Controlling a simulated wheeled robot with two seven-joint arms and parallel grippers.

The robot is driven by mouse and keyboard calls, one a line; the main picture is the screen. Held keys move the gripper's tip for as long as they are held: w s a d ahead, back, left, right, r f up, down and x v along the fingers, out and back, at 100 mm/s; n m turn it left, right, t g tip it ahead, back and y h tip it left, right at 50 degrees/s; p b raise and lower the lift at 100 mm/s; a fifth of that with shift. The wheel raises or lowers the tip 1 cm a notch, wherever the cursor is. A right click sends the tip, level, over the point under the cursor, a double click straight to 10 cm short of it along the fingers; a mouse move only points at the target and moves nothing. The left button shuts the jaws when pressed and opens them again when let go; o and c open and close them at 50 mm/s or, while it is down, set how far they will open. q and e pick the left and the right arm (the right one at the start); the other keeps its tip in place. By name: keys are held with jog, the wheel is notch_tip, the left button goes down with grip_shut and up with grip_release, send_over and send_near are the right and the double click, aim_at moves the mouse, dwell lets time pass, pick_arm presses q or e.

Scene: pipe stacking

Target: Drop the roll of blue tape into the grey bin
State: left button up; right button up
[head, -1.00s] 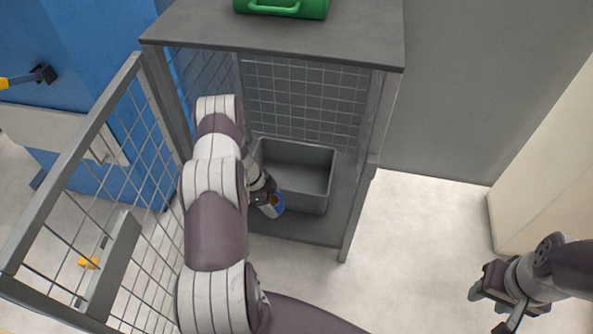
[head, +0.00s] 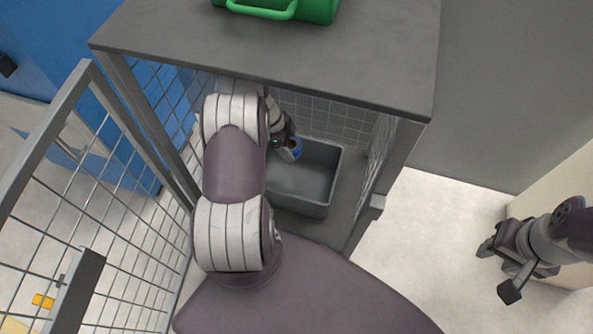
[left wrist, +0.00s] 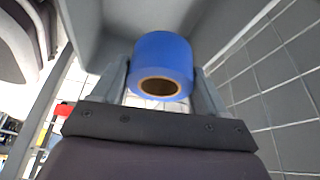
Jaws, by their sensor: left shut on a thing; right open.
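The roll of blue tape (head: 296,147) is in my left gripper (head: 288,150), which is shut on it. In the left wrist view the tape (left wrist: 163,58) sits between the two fingers (left wrist: 160,90), with its brown core facing the camera. The grey bin (head: 318,190) is open and stands on the lower shelf of the grey rack. In the head view the tape appears over the bin's back left part; its exact height is hard to tell. My right gripper (head: 512,268) is open and empty, off to the right, away from the rack.
The rack's top shelf (head: 300,55) overhangs the bin and carries a green case (head: 275,8). Mesh panels and posts close in the rack's sides and back. A mesh fence (head: 110,230) stands at the left. Floor right of the rack is clear.

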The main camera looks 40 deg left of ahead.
pick_arm(q)
notch_tip(320, 180, down, 5)
jog(key=b, duration=0.4)
jog(key=shift+f, duration=0.2)
jog(key=o, duration=1.2)
jog(key=p+v, duration=0.3)
jog(key=v, duration=0.4)
jog(key=shift+d, duration=0.15)
jog(key=shift+s+a+r, duration=0.1)
jog(key=shift+a+r, duration=0.1)
jog(key=shift+r, duration=0.1)
jog(key=shift+f, duration=0.1)
